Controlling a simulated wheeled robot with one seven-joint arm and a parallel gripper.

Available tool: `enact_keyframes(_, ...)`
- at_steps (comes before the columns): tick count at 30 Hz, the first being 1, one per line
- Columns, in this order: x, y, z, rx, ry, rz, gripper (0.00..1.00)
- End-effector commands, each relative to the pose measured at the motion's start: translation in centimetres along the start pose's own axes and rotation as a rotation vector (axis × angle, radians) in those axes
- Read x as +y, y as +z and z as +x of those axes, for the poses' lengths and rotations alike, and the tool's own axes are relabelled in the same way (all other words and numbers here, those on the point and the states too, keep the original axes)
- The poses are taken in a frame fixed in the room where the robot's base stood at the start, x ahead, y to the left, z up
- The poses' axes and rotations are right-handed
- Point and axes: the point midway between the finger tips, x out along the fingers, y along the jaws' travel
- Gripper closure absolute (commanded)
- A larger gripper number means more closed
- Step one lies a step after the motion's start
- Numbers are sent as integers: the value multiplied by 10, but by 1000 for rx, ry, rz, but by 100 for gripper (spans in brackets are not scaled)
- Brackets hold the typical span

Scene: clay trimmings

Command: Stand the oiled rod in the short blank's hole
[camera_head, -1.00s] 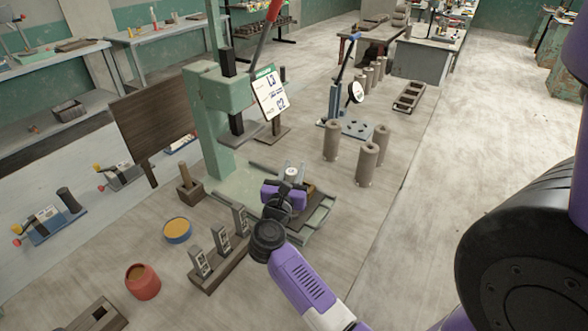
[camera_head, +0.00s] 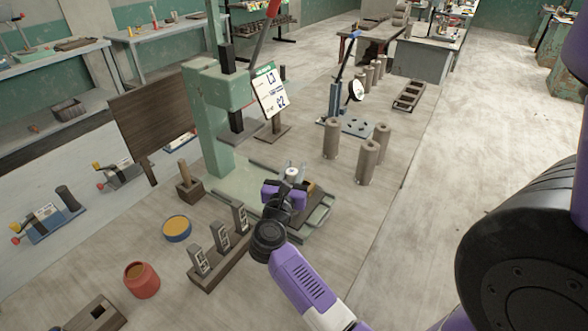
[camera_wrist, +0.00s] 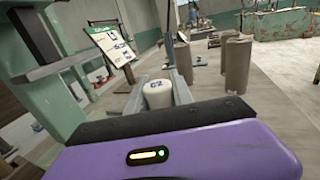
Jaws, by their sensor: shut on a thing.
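My gripper (camera_head: 290,178) is purple and is low over the tray of the green press. It is shut on a pale, round-topped piece (camera_wrist: 158,92) whose top mark looks like G2; its pale top also shows in the head view (camera_head: 291,174). This may be the oiled rod, but its lower part is hidden behind my gripper. I cannot tell whether its lower end is in a hole. Several grey-brown clay cylinders (camera_head: 367,163) stand upright to the right, apart from my gripper. I cannot tell which blank is the short one.
The green press (camera_head: 213,120) stands just behind my gripper, with a sign (camera_head: 269,93). A dark rack with upright posts (camera_head: 220,262), a blue-rimmed yellow dish (camera_head: 177,228) and a red pot (camera_head: 141,279) are at the front left.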

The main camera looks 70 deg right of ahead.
Motion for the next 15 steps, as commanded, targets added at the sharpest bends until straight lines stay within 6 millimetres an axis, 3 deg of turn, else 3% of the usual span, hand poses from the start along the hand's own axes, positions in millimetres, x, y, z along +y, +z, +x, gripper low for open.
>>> enact_keyframes(12, 0, -1, 0, 0, 0, 0, 100)
enact_keyframes(13, 0, -1, 0, 0, 0, 0, 68)
enact_keyframes(15, 0, -1, 0, 0, 1, 0, 55)
